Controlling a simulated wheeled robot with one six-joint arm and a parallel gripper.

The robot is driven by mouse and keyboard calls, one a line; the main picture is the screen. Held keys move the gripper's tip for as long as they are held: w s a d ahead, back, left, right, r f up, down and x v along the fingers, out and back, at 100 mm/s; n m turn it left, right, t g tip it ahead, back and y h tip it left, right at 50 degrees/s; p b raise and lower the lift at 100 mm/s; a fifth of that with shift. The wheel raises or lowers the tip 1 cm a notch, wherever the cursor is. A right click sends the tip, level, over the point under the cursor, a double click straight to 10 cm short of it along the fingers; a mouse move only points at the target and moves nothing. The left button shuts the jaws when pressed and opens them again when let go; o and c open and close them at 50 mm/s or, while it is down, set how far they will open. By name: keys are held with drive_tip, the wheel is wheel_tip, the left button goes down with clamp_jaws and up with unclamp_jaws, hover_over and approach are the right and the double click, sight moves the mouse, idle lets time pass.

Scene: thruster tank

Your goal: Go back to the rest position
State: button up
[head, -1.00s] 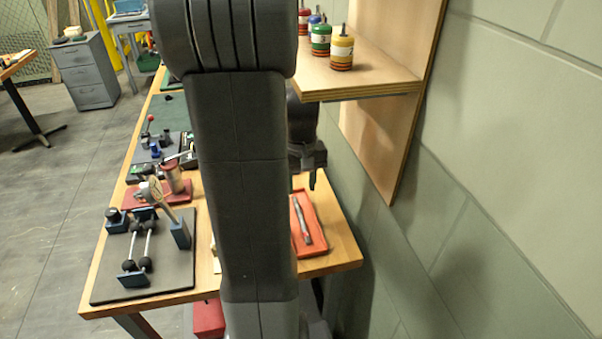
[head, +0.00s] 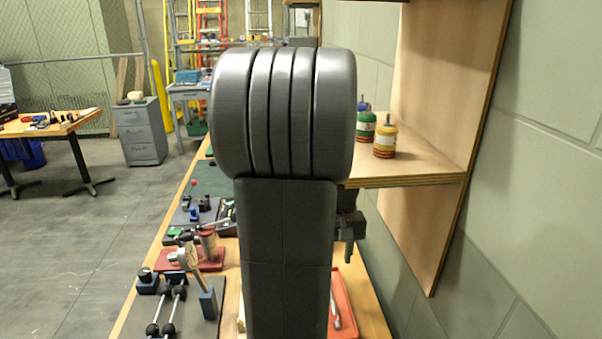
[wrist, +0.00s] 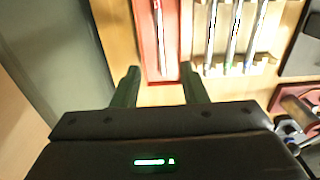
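My gripper (wrist: 160,88) points down over the workbench in the wrist view. Its two fingers are spread apart with nothing between them. Beyond the fingertips lies a red tray (wrist: 147,40) with a slim metal tool (wrist: 160,35) in it. In the head view my arm stands upright in the middle and hides much of the bench. Part of my gripper (head: 350,248) shows just right of the arm, above the red tray (head: 345,300).
A wooden wall shelf (head: 410,183) with several coloured cylinders (head: 385,140) is close on the right. Free floor lies left.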

wheel_tip(320, 180, down, 13)
drive_tip(key=shift+f+p, duration=0.1)
drive_tip(key=shift+p, duration=0.35)
drive_tip(key=shift+r+p, duration=0.6)
drive_tip(key=shift+r, duration=0.25)
